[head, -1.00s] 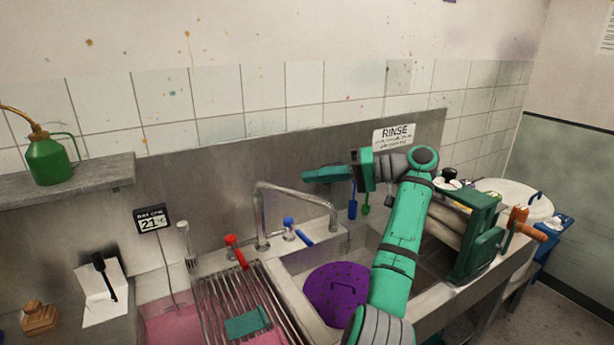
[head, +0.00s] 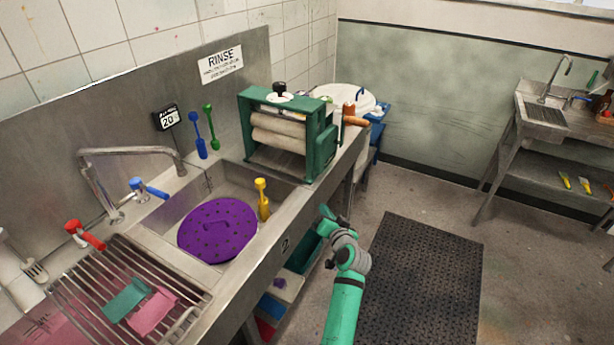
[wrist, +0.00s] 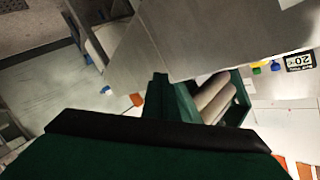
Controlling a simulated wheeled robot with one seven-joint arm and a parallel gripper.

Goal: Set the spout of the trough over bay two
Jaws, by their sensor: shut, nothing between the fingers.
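The trough (head: 262,243) is a steel sink with two bays in the head view. Bay two (head: 285,183), marked 2 on its front, holds a purple perforated disc (head: 217,231) and a yellow tool (head: 262,199). The bent steel spout (head: 130,151) rises from the back ledge and points right. Its tip shows near the back of bay two; whether it is truly over the bay I cannot tell. My gripper (head: 325,212) is shut and empty, out in front of the trough, right of the 2 mark and well away from the spout.
A green wringer (head: 326,150) stands at the trough's right end; it also fills the middle of the wrist view (wrist: 243,98). Red (head: 78,230) and blue (head: 148,188) taps flank the spout base. A rack (head: 75,300) covers the left bay. Floor around the black mat (head: 425,270) is open.

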